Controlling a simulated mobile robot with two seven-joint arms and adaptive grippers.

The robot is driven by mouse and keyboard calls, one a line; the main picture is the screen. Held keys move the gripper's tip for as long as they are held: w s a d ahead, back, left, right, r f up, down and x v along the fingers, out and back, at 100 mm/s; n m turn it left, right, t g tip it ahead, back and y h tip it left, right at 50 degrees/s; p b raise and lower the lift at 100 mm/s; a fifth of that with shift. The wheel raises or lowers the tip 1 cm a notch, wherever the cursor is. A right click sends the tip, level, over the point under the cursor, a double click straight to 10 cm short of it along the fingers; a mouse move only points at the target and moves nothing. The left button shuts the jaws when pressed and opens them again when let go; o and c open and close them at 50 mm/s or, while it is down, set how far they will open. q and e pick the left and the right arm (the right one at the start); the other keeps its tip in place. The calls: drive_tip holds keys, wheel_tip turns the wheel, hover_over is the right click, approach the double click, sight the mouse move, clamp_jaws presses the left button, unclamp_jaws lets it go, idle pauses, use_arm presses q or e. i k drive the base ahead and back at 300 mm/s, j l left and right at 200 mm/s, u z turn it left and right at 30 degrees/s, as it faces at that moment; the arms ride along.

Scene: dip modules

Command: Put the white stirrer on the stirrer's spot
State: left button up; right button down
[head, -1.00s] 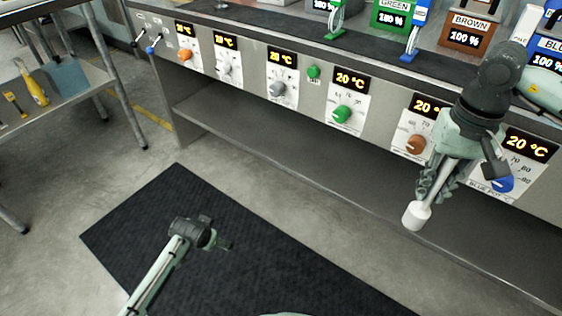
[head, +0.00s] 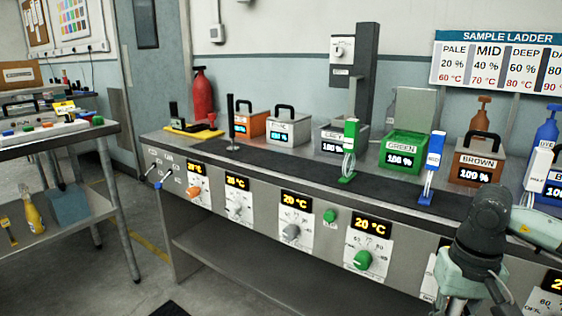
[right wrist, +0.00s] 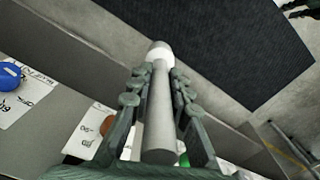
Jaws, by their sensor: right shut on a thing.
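My right gripper (right wrist: 160,84) is shut on a pale rod with a white end, which looks like the white stirrer (right wrist: 157,125). In the right wrist view the stirrer lies lengthwise between both fingers, with its white end past the fingertips. In the head view only my right wrist shows at the lower right, in front of the counter; the fingers and stirrer are out of that view. A green stirrer (head: 349,150) and a blue stirrer (head: 432,165) stand upright on the counter. I cannot make out which place is the stirrer's spot. My left gripper is out of view.
The counter (head: 270,185) carries a dark strip, a thin dark upright rod (head: 231,122), and several labelled pots, including green (head: 403,148) and brown (head: 477,160). Temperature knobs line its front. A side table (head: 60,140) stands at left. A white handheld device (head: 538,172) is at right.

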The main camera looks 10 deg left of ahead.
sight(282, 163)
drive_tip(key=i+j, duration=0.15)
drive_tip(key=j, duration=0.25)
drive_tip(key=i+j+z, duration=0.1)
drive_tip(key=j, duration=0.25)
drive_tip(key=i+j, duration=0.15)
drive_tip(key=j, duration=0.25)
drive_tip(key=i+j, duration=0.15)
drive_tip(key=j, duration=0.2)
drive_tip(key=i+j+z, duration=0.1)
drive_tip(key=j, duration=0.3)
